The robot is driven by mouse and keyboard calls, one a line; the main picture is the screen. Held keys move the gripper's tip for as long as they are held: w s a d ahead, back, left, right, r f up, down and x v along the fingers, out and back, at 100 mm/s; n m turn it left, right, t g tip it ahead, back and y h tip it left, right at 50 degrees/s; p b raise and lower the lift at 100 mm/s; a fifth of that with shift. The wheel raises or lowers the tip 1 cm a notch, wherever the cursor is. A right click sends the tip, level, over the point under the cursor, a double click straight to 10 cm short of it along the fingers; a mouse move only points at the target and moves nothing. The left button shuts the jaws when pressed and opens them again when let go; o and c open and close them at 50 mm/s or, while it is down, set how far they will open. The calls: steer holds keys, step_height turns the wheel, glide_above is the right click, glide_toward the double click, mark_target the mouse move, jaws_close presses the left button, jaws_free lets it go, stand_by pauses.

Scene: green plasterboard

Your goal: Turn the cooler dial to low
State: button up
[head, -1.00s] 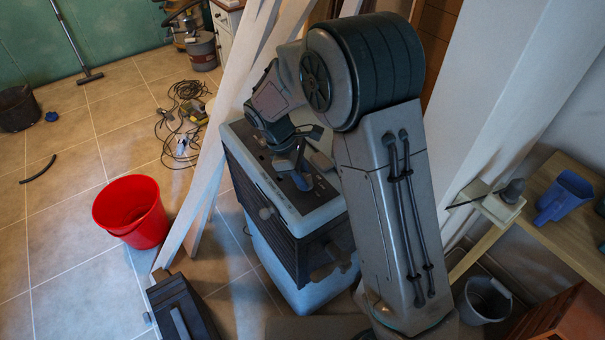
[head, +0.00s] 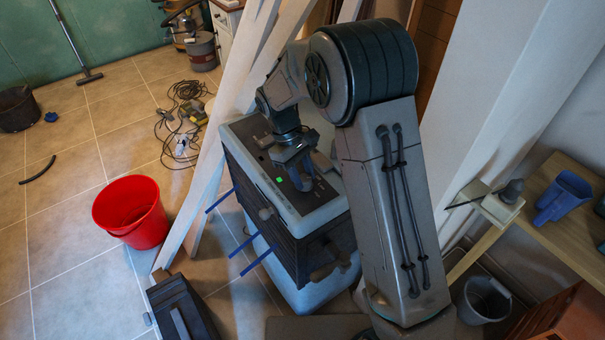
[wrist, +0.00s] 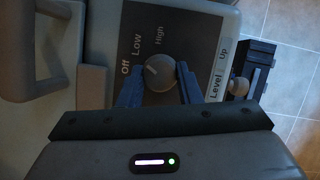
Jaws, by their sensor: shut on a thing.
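The cooler (head: 262,225) is a light grey and black box standing on the tiles under my arm. Its top panel shows a small lit green light (head: 281,181). In the wrist view the grey round dial (wrist: 160,72) sits between the two blue-grey fingers of my gripper (wrist: 159,84), which is shut on it from both sides. The dial's pale mark points up-left, roughly toward the "Low" label (wrist: 137,44); "Off" (wrist: 126,68) and "High" (wrist: 159,35) are beside it. In the head view my gripper (head: 300,178) is over the panel and hides the dial.
Blue streaks (head: 236,246) stick out from the cooler's front grille. White leaning boards (head: 215,160) stand close behind and left of it. A red bucket (head: 132,212) and a dark toolbox (head: 182,308) stand on the floor to the left. A shelf (head: 540,235) is at right.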

steer(key=shift+w+m+y, duration=0.1)
steer(key=shift+m+y, duration=0.2)
steer(key=shift+m, duration=0.4)
steer(key=o, duration=1)
steer(key=shift+w+b+v, duration=0.1)
steer(key=shift+b+v, duration=0.2)
steer(key=shift+v, duration=3.15)
steer(key=shift+w+b+v, duration=0.15)
steer(key=shift+b+v, duration=0.1)
steer(key=shift+v, duration=3.2)
